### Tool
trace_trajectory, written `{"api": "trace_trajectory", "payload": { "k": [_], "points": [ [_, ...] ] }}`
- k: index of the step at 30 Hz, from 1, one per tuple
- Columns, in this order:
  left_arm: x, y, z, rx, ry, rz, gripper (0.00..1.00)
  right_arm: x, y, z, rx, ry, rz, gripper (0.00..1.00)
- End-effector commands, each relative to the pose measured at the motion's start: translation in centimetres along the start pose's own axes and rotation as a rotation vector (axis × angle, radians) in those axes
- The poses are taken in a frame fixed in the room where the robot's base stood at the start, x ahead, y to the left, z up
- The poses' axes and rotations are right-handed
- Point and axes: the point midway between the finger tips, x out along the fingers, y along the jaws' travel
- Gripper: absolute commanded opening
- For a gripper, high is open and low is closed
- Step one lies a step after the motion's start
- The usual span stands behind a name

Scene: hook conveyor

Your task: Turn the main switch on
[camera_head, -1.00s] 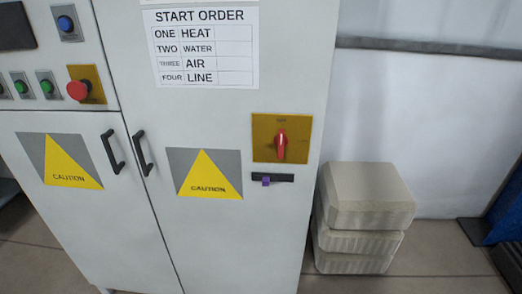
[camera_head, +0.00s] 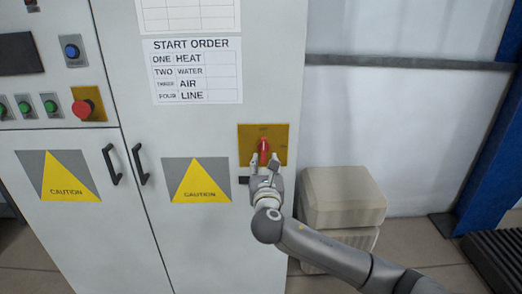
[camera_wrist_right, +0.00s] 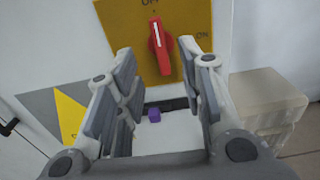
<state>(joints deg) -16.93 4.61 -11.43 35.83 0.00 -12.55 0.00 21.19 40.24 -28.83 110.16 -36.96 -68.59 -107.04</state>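The main switch is a red rotary handle (camera_head: 263,147) on a yellow plate (camera_head: 280,131) on the cabinet's right door. In the right wrist view the red handle (camera_wrist_right: 159,46) stands upright, its white mark toward "OFF" at the top; "ON" is printed at the plate's right. My right gripper (camera_head: 264,158) is just below the handle in the head view. In the right wrist view my right gripper (camera_wrist_right: 166,62) is open, its fingers spread on either side below the handle, with nothing between them. Contact cannot be told. My left gripper is not in view.
A dark slot with a purple piece (camera_wrist_right: 154,115) sits below the plate. Door handles (camera_head: 141,165) stick out at the left. Stacked beige blocks (camera_head: 343,198) stand on the floor right of the cabinet (camera_head: 200,250). A blue post (camera_head: 490,160) stands farther right.

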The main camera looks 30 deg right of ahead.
Motion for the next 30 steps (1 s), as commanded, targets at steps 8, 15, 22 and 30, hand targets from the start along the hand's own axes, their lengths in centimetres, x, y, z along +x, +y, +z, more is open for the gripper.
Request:
{"api": "trace_trajectory", "payload": {
  "k": [8, 15, 22, 30],
  "points": [
    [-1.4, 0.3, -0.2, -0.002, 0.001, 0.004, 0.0, 5.0, 0.0, 0.3, 0.003, 0.001, -0.002, 0.36],
    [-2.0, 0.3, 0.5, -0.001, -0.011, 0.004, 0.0, 7.7, 0.0, 0.1, 0.003, 0.001, 0.0, 0.36],
    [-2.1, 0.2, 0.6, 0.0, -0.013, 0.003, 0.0, 8.4, 0.0, 0.0, 0.004, 0.001, 0.001, 0.36],
    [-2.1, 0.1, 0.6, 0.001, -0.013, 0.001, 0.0, 8.4, 0.0, -0.1, 0.004, 0.001, 0.001, 0.29]
  ]
}}
